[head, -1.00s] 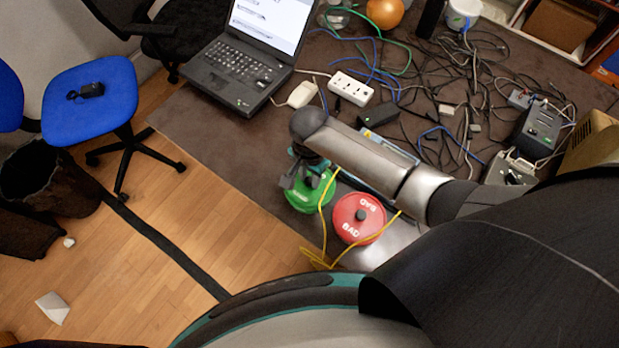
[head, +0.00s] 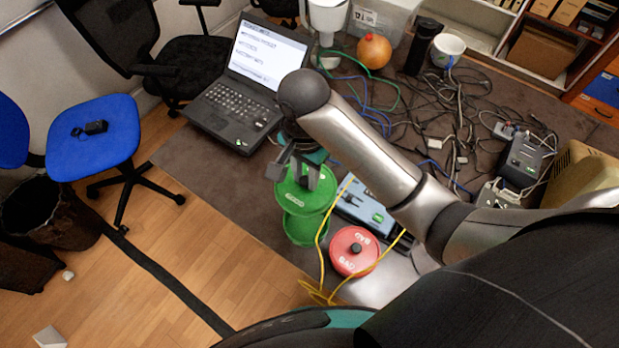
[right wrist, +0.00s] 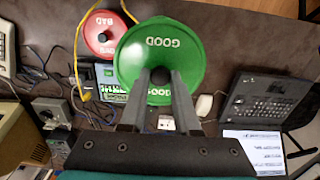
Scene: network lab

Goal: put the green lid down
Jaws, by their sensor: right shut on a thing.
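The green lid (head: 306,198), marked GOOD, is held by its dark knob in my right gripper (head: 303,172). My right gripper is shut on that knob. The lid is raised above a green round container (head: 302,230), with a gap between them; its top is partly hidden by the lid. In the right wrist view the lid (right wrist: 165,45) fills the upper middle, just beyond the two fingers (right wrist: 160,78), and hides the container. My left gripper is in neither view.
A red container with a BAD lid (head: 354,252) stands to the right, with a yellow cable (head: 322,240) beside it. A blue-grey device (head: 362,212) lies behind it. The laptop (head: 245,85) is at the back left. Bare brown table (head: 215,180) lies left of the lid.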

